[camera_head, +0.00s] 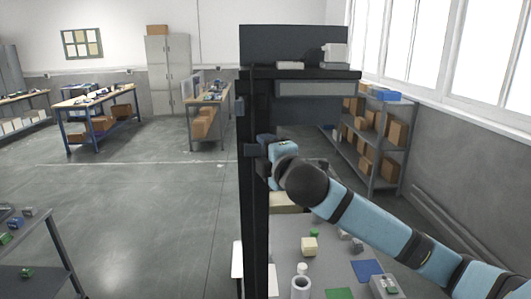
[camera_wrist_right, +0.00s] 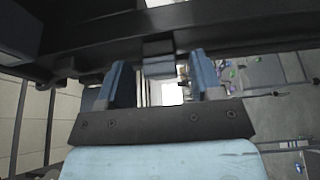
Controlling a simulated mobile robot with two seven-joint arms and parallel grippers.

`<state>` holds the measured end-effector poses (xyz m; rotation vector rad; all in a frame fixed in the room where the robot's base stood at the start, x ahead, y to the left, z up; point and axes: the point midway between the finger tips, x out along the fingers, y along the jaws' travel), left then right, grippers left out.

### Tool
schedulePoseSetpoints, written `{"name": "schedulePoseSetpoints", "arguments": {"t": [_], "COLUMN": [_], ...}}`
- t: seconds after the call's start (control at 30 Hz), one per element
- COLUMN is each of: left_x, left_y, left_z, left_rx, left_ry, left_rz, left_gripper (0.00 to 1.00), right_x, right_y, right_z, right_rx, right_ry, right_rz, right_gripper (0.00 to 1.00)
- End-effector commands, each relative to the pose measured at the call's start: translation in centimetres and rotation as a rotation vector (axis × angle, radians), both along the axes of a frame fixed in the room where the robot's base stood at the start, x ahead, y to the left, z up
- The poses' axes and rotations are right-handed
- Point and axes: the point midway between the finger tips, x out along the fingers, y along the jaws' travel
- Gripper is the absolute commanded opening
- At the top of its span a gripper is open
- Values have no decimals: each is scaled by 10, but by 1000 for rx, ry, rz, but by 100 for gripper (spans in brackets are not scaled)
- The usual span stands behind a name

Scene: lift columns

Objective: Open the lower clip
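A tall black column (camera_head: 254,220) stands in the middle of the head view. A small dark lower clip (camera_head: 251,150) sits on it, partly hidden by my right gripper (camera_head: 264,152). In the right wrist view, a dark block (camera_wrist_right: 158,62), which looks like this clip, lies between the two blue fingers of my right gripper (camera_wrist_right: 160,72). The fingers are apart, with gaps on both sides of the block. Whether the tips reach past it is hard to tell. A grey-blue upper clip (camera_head: 240,106) shows higher on the column. My left gripper is out of view.
A black shelf (camera_head: 300,73) tops the column. Below, a grey table (camera_head: 330,262) holds a white cylinder (camera_head: 300,287), small blocks and coloured mats. A rack of boxes (camera_head: 372,150) stands behind my right arm. Open floor (camera_head: 150,220) lies to the left.

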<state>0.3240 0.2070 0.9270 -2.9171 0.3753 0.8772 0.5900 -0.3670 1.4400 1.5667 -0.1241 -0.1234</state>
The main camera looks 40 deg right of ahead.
Motion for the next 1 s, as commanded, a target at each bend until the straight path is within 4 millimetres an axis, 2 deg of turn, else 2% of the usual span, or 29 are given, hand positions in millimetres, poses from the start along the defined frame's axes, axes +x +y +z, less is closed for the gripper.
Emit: {"name": "schedulePoseSetpoints", "arguments": {"t": [0.03, 0.2, 0.67, 1.0], "left_x": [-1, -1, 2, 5], "left_y": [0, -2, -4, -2], "left_z": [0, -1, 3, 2], "left_rx": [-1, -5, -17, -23], "left_ry": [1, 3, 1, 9], "left_rz": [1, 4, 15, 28], "left_gripper": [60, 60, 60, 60], "right_x": [0, 0, -2, -8], "right_y": [0, 0, 5, 20], "right_z": [0, 0, 1, 1], "right_rx": [0, 0, 4, 8], "right_ry": [0, 0, -1, -1], "right_rz": [0, 0, -87, -364], "right_gripper": [50, 11, 10, 10]}}
